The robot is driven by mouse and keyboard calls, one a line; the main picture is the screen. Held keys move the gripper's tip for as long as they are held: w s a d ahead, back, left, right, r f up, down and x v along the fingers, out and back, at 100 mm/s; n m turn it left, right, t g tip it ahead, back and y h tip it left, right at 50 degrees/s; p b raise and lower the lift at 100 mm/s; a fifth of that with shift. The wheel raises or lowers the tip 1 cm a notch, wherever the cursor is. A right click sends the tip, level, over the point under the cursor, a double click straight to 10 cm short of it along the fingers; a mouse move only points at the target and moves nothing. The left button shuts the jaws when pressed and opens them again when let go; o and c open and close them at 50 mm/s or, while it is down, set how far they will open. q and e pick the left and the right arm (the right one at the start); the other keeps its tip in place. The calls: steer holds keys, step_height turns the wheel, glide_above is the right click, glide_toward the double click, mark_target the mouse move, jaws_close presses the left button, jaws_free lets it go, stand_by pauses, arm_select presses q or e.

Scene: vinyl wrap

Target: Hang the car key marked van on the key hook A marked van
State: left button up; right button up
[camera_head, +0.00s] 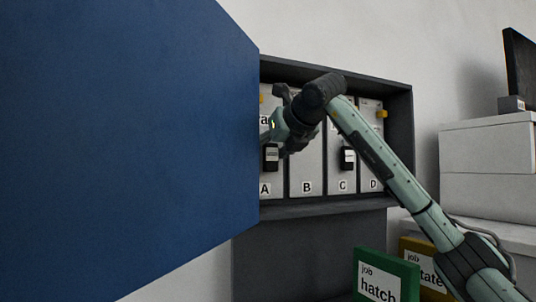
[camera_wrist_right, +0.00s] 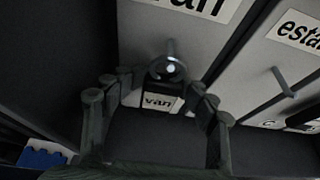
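The van key (camera_wrist_right: 162,102), a black fob with a white label reading "van", hangs upright at panel A in the right wrist view. Its ring is at the grey peg of hook A (camera_wrist_right: 170,49), under a partly cut-off label, and looks to be around it. The same fob (camera_head: 271,157) shows above the letter A in the head view. My right gripper (camera_wrist_right: 158,98) is open, with its fingers apart on both sides of the fob and no clear contact. In the head view my right gripper (camera_head: 278,127) is in front of panels A and B. My left gripper is not in view.
The open blue door (camera_head: 130,150) fills the left of the head view. The grey cabinet (camera_head: 400,135) has panels A to D; another black key (camera_head: 347,158) hangs at C. A green job box (camera_head: 385,275) and a yellow one (camera_head: 425,262) stand below, white boxes (camera_head: 487,165) at right.

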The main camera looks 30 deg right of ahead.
steer(key=v, duration=1.1)
steer(key=shift+s+r, duration=0.15)
steer(key=shift+s, duration=0.25)
